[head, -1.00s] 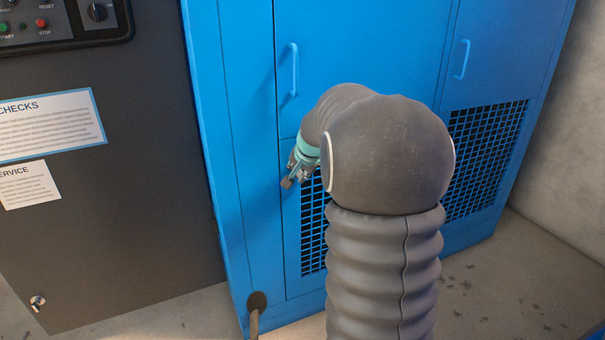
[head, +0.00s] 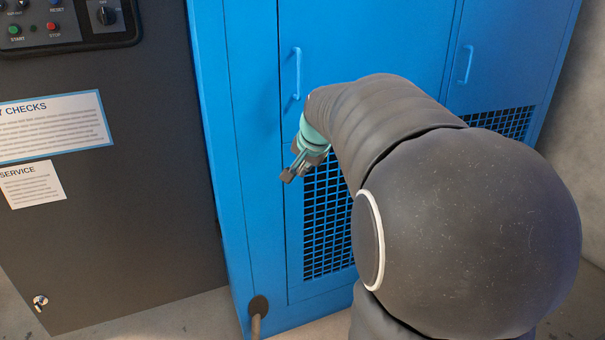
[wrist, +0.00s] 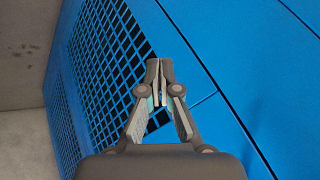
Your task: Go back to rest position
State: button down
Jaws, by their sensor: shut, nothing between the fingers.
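My gripper (head: 290,176) shows in the head view in front of the blue cabinet (head: 239,130), at the end of my grey arm and below the left door handle. In the wrist view my gripper (wrist: 159,70) points toward the blue cabinet front, near the corner of a black mesh grille (wrist: 105,55) and a panel seam. Its two fingers are together with nothing held between them. I cannot tell the exact gap between the fingertips and the cabinet. My arm hides much of the cabinet's right side in the head view.
The cabinet doors have a left handle (head: 296,74) and a right handle (head: 465,65). A dark control cabinet (head: 130,200) with buttons, a CHECKS sheet (head: 54,126) and a SERVICE sheet (head: 31,185) stands at left. A pale wall (head: 585,150) is at right.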

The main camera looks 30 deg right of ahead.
jog(key=shift+s+a+r, duration=0.1)
jog(key=shift+a+r, duration=0.05)
jog(key=shift+r, duration=0.1)
jog(key=s+a+f+n, duration=0.3)
jog(key=s+a, duration=0.3)
jog(key=s, duration=0.3)
jog(key=s+a+f+n+g, duration=0.1)
jog(key=s+a+n, duration=0.3)
jog(key=s, duration=0.5)
jog(key=s+a+f+n+y, duration=0.1)
jog(key=s+a+f+n, duration=0.3)
jog(key=s+a, duration=0.4)
jog(key=shift+s+f+g, duration=0.3)
jog(key=shift+s, duration=0.15)
